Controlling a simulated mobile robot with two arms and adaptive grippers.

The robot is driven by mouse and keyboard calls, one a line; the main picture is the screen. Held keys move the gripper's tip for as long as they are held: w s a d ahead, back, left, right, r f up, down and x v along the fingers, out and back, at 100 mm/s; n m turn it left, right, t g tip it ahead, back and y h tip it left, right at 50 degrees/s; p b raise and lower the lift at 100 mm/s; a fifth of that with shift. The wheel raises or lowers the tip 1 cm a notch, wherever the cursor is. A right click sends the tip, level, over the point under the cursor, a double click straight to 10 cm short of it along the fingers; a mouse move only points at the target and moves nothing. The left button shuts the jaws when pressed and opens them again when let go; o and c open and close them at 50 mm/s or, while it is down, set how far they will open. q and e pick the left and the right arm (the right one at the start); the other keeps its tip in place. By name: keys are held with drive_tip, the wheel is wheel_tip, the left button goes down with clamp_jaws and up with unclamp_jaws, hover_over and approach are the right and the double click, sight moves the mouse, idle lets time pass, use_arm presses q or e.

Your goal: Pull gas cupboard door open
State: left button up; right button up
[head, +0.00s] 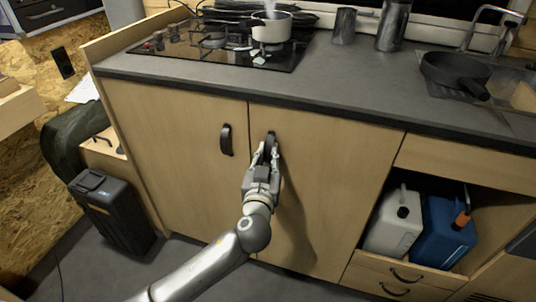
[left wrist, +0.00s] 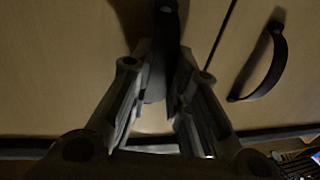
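Two light wood cupboard doors stand side by side under the worktop, both flush and closed. I cannot tell from any label which is the gas cupboard. The right-hand door (head: 325,185) has a dark handle (head: 271,136) near its upper left corner. My left gripper (head: 266,152) is at this handle, with a finger on each side. In the left wrist view the handle (left wrist: 166,25) runs between the fingers, which look closed on it. The left-hand door (head: 178,150) has its own dark handle (head: 226,140), free; it also shows in the left wrist view (left wrist: 266,65). My right gripper is not in view.
The dark worktop (head: 330,95) overhangs the doors and carries a hob with a pot (head: 270,26) and a pan (head: 455,70). An open bay on the right holds white (head: 393,228) and blue (head: 443,235) canisters. A black case (head: 112,210) stands at the left.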

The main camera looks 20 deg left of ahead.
use_arm(q)
drive_tip(key=shift+w, duration=0.25)
clamp_jaws()
drive_tip(key=shift+s, duration=0.1)
